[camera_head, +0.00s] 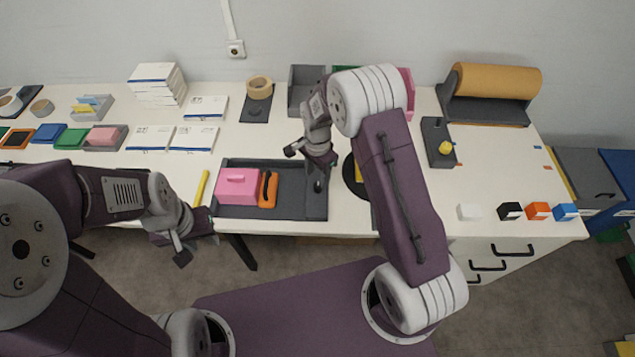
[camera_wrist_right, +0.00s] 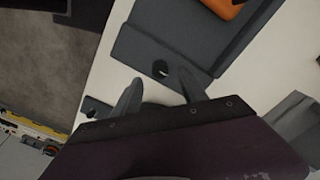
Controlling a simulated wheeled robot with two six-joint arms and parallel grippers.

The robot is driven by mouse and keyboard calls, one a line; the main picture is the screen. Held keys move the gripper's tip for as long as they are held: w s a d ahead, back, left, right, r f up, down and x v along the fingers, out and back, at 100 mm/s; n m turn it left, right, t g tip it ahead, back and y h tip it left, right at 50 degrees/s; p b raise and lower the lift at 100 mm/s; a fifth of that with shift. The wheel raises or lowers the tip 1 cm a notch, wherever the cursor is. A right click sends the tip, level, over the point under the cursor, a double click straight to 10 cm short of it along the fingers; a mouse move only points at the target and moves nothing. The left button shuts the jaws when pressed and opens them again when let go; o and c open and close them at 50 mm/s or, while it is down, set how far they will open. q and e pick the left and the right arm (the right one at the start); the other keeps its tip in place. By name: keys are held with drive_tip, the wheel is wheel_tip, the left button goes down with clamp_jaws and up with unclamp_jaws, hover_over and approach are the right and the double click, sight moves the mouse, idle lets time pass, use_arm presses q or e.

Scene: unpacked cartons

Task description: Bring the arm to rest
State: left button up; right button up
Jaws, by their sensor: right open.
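My right gripper (camera_head: 312,154) hangs over the right end of the dark grey tray (camera_head: 292,194), above the table. In the right wrist view its two fingers (camera_wrist_right: 160,92) are spread with nothing between them. A small black object (camera_wrist_right: 160,69) lies beyond the fingertips at the tray. My left gripper (camera_head: 182,245) is in front of the table's front edge, pointing down; whether its jaws are apart is unclear. I see nothing held in it.
White boxes (camera_head: 157,83) stand behind. Coloured blocks (camera_head: 538,211) line the right front edge. The right tabletop is mostly clear.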

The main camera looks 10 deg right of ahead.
drive_tip(key=shift+r, duration=1.75)
drive_tip(key=s+d+r+t, duration=0.2)
drive_tip(key=s+d+r, duration=0.25)
drive_tip(key=r, duration=0.45)
drive_tip(key=s+f+n, duration=0.2)
drive_tip(key=s+n, duration=1)
drive_tip(key=s, duration=0.1)
drive_tip(key=shift+s+f+g, duration=0.2)
drive_tip(key=shift+f+g, duration=0.05)
drive_tip(key=shift+g, duration=0.15)
